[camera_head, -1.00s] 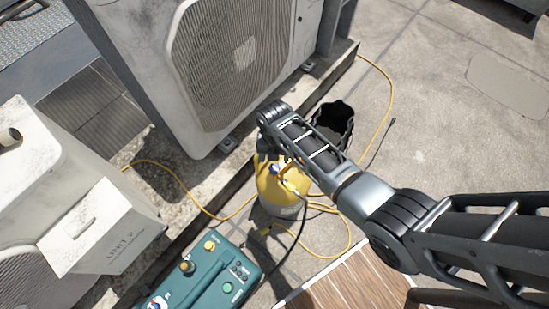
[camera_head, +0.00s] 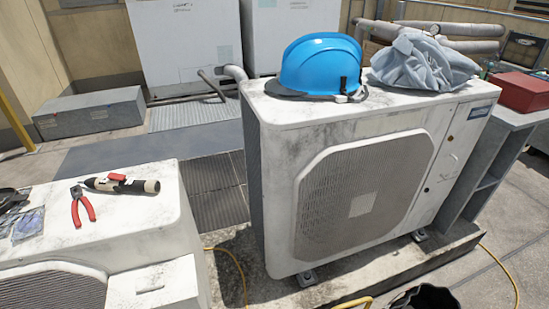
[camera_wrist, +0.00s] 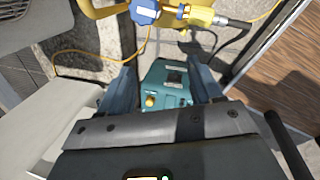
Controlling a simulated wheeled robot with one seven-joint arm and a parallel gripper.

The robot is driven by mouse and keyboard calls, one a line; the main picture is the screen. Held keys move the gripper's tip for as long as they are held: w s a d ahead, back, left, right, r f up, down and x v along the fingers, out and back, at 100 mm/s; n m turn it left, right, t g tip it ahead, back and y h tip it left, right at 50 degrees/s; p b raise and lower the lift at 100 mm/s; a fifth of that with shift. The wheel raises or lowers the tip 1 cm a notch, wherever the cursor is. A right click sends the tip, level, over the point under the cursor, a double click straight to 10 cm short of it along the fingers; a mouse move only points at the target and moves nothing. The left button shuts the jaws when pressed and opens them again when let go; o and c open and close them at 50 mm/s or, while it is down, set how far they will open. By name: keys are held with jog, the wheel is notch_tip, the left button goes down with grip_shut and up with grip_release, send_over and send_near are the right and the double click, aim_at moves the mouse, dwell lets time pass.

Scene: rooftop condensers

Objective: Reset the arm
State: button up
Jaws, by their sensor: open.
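My gripper (camera_wrist: 163,72) shows in the wrist view with its two fingers spread apart and nothing between them. Beyond the fingers is a teal machine (camera_wrist: 168,98) with a yellow knob. A yellow valve assembly with a blue cap (camera_wrist: 145,10) and a yellow hose fitting (camera_wrist: 200,18) lies past the fingertips at the top of that view; I see no contact.
A condenser (camera_head: 360,195) carries a blue helmet (camera_head: 320,65) and a grey cloth (camera_head: 422,62).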

jog(key=s+a+r+m+t, duration=0.1)
jog(key=s+r+m+t, duration=0.2)
jog(key=s+r+m, duration=0.45)
jog(key=s+r+m+t, duration=0.3)
jog(key=s+m, duration=0.2)
jog(key=s, duration=0.5)
jog(key=s+d+r+m+t, duration=0.1)
jog(key=s+r+m+t, duration=0.1)
jog(key=r, duration=0.7)
jog(key=s+d+r+m+t, duration=0.2)
jog(key=s+r+m, duration=0.2)
jog(key=r, duration=0.5)
jog(key=s+d+r+m+t, duration=0.1)
jog(key=s+r+m, duration=0.3)
jog(key=r, duration=0.6)
jog(key=shift+d+m+t+h, duration=0.3)
jog(key=shift+m+t+h, duration=0.1)
jog(key=shift+m+t, duration=0.5)
